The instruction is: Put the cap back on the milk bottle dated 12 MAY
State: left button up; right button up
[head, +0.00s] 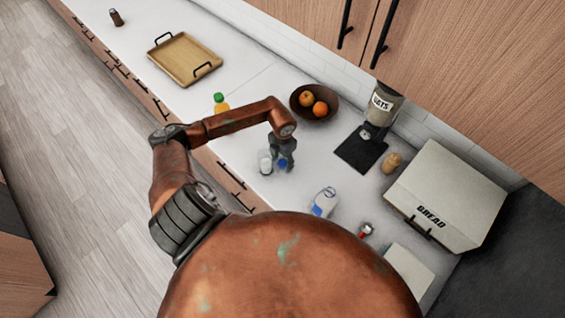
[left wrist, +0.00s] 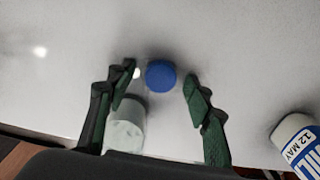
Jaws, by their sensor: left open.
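A round blue cap (left wrist: 161,75) lies on the white counter, between and a little beyond the open fingertips of my left gripper (left wrist: 160,82) in the left wrist view. In the head view the gripper (head: 281,160) points down over the cap (head: 283,163). The milk bottle dated 12 MAY (left wrist: 298,142) is at the right edge of the left wrist view, partly cut off. It appears to be the white bottle with blue label (head: 322,203) in the head view. Its mouth is not clear. My right gripper is not in view.
A pale glass-like vessel (left wrist: 127,125) stands close beside the left finger; it also shows in the head view (head: 265,162). Around are a fruit bowl (head: 301,109), an oats dispenser (head: 377,112), a bread box (head: 445,195), a small jar (head: 391,162) and a juice bottle (head: 221,104).

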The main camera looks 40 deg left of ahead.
aim_at(282, 162)
pick_arm(q)
jog(key=shift+c, duration=0.6)
jog(key=c, duration=0.7)
notch_tip(282, 162, up, 9)
jog(key=shift+f+b, duration=0.2)
jog(key=shift+b, duration=0.8)
jog(key=shift+r, duration=0.75)
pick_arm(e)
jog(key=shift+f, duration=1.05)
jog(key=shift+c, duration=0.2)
